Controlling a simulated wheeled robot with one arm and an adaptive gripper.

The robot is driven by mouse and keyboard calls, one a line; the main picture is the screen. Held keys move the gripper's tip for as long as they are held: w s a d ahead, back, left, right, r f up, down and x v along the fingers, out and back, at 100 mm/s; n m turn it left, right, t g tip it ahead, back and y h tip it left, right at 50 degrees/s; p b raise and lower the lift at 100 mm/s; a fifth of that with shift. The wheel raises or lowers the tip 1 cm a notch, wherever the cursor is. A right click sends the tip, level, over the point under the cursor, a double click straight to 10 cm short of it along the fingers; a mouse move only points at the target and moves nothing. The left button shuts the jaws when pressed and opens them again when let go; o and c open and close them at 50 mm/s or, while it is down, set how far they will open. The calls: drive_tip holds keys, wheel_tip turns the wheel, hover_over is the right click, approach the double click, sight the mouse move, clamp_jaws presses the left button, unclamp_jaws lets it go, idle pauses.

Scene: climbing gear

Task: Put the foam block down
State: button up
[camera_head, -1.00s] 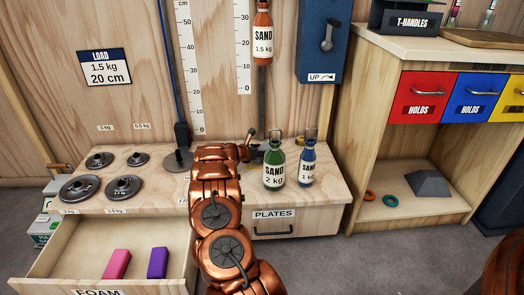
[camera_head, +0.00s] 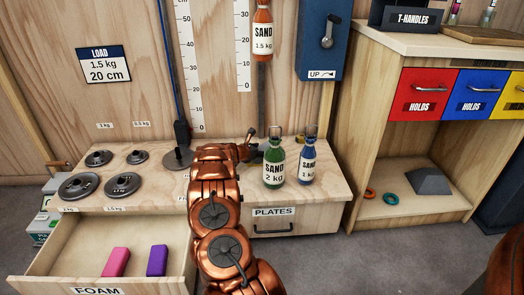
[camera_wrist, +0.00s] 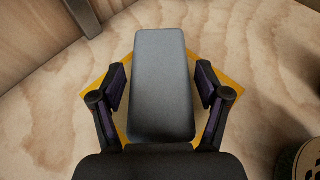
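The dark grey foam block (camera_wrist: 163,85) lies between my gripper's fingers in the wrist view. It appears to rest on a yellow square (camera_wrist: 233,82) on the pale wooden bench top. My gripper (camera_wrist: 161,75) is open around the block, with a finger on each side and narrow gaps showing near the fingertips. In the head view my copper arm reaches over the bench and hides the block and most of the gripper.
An open drawer (camera_head: 55,245) holds a pink block (camera_head: 116,262) and a purple block (camera_head: 157,261). A green sand bottle (camera_head: 274,168) and a blue one (camera_head: 307,165) stand right of my arm. Several dark weight plates (camera_head: 79,186) lie at left. An orange bottle (camera_head: 262,42) hangs above.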

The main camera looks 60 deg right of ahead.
drive_tip(key=shift+o, duration=0.7)
drive_tip(key=shift+v, duration=6)
